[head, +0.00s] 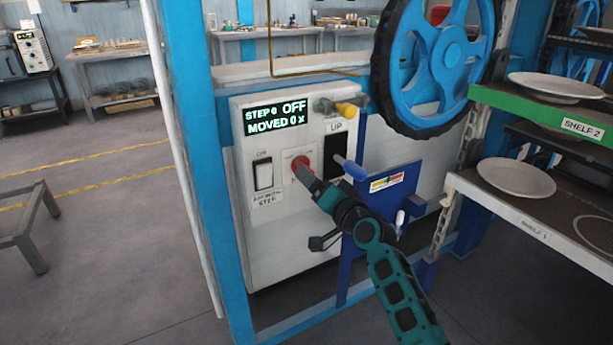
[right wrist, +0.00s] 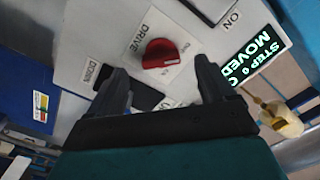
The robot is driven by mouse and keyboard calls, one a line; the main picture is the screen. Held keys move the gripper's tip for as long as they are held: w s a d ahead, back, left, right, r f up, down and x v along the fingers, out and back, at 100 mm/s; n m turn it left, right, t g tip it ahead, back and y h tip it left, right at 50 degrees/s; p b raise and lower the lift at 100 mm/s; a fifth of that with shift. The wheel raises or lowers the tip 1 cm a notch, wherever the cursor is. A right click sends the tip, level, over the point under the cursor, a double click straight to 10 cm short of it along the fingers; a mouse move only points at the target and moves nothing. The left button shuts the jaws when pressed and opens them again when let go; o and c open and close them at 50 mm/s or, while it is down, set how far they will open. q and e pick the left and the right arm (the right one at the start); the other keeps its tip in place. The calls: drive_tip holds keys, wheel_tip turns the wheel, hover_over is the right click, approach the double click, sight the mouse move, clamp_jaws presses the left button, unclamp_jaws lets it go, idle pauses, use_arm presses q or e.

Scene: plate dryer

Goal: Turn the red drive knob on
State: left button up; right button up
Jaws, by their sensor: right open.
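The red drive knob (head: 300,163) is on the front of a white control box (head: 290,240). In the right wrist view the red knob (right wrist: 160,53) sits on a plate labelled DRIVE. The box's display (head: 277,117) reads STEP 0, OFF, MOVED 0 x. My right gripper (head: 309,179) points at the knob and partly covers it in the head view. In the right wrist view my right gripper (right wrist: 160,68) is open, its fingers on either side of the knob's line with nothing between them. Contact with the knob cannot be told. My left gripper is out of view.
A white rocker switch (head: 263,174) is left of the knob. A black UP switch (head: 338,152) is right of it. A yellow-ended valve (head: 347,111), a blue handwheel (head: 440,60) and a blue post (head: 205,150) stand around the box. Shelves with plates (head: 516,179) are at right.

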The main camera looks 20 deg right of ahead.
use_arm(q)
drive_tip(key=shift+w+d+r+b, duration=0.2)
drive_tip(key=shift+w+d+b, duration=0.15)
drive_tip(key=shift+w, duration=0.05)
use_arm(e)
drive_tip(key=w, duration=0.4)
drive_tip(key=shift+w+a, duration=0.2)
drive_tip(key=shift+w, duration=0.2)
drive_tip(key=shift+c, duration=0.2)
drive_tip(key=c, duration=1)
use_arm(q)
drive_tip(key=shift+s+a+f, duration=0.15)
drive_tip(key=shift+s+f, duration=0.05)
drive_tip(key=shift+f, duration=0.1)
